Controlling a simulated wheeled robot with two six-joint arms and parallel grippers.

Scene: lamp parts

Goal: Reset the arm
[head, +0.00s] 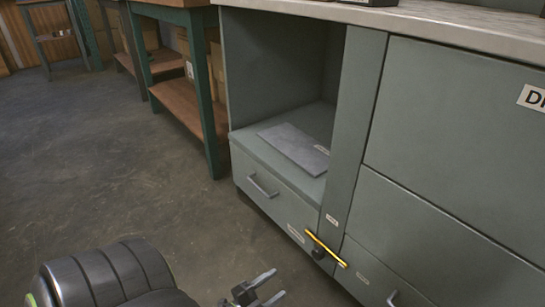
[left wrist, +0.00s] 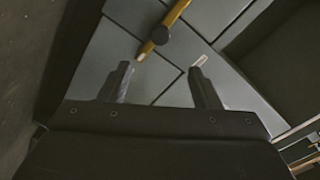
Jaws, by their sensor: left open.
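My left gripper (head: 272,287) is low in the head view, near the bottom edge. Its two fingers are apart with nothing between them. In the left wrist view the left gripper (left wrist: 163,85) faces the grey cabinet front, open and empty. A yellow lever with a dark round hub (head: 318,253) sits on the cabinet's narrow panel, beyond the fingertips. The yellow lever also shows at the top of the left wrist view (left wrist: 175,14). The gripper is apart from it. My right gripper is not in view.
A grey cabinet (head: 440,130) with drawers stands on the right. Its open bay holds a flat grey plate (head: 296,148). A drawer handle (head: 263,186) sticks out below. Workbenches with green legs (head: 205,110) stand behind. The concrete floor (head: 110,170) at left is clear.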

